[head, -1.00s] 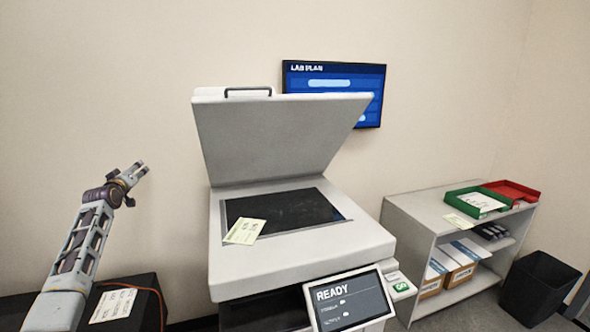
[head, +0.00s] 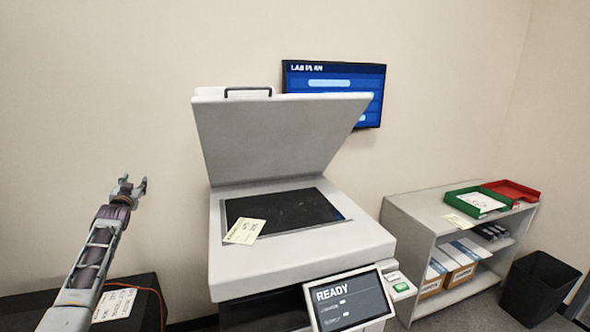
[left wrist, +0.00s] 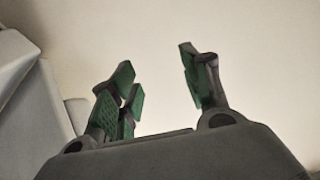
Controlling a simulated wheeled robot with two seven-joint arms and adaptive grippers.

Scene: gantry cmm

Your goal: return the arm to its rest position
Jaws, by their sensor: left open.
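My left gripper (head: 133,187) is raised at the left of the head view, in front of the bare wall and left of the copier. Its fingers are apart with nothing between them. In the left wrist view the green-padded fingers of the left gripper (left wrist: 165,90) stand spread and empty against the wall. My right gripper is in neither view.
The copier (head: 290,253) stands with its lid (head: 280,140) raised and a yellowish paper (head: 244,231) on its glass. A shelf (head: 408,218) carries a green tray (head: 462,208) and a red tray (head: 512,190). A black bin (head: 538,288) stands at the right. A dark low surface (head: 150,290) lies below my left arm.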

